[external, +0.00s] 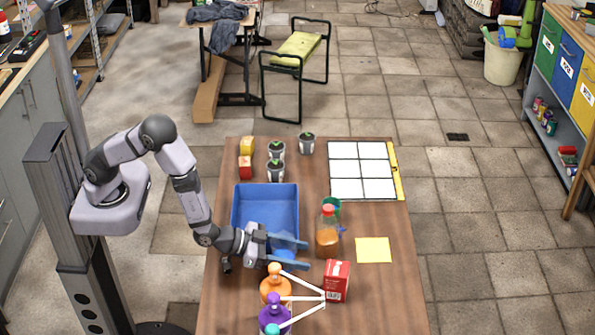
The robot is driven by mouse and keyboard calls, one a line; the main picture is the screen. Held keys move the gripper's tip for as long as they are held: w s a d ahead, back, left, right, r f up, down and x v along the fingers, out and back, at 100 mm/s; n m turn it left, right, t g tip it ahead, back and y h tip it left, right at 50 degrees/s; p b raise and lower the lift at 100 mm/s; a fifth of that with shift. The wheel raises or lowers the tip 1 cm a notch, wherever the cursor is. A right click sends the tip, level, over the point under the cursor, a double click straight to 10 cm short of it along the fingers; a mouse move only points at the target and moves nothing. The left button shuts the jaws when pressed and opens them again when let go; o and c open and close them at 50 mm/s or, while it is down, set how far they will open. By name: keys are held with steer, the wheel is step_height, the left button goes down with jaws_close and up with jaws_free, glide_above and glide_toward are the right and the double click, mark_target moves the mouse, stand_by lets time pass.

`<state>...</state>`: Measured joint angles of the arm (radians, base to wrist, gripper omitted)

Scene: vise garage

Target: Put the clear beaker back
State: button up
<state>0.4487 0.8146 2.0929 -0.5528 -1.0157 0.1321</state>
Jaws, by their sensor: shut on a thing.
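My gripper (303,252) is low over the front right corner of the blue tray (265,190), its blue fingers pointing right. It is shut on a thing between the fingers. This looks like the clear beaker (287,256), with the blue showing through it, but its outline is faint and the fingers partly hide it. I cannot tell whether it touches the tray or table.
Close right of my fingers stands a bottle of orange liquid (327,235), with a green cup (331,206) behind. A yellow sheet (373,250) and white grid (361,170) lie right.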

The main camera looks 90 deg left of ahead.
steer(key=shift+f+p, duration=0.3)
steer(key=shift+f, duration=1.85)
steer(key=shift+f, duration=0.1)
steer(key=shift+f, duration=0.15)
steer(key=o, duration=1.2)
steer(key=shift+r, duration=0.25)
steer(key=b+v, duration=0.2)
steer(key=v, duration=1)
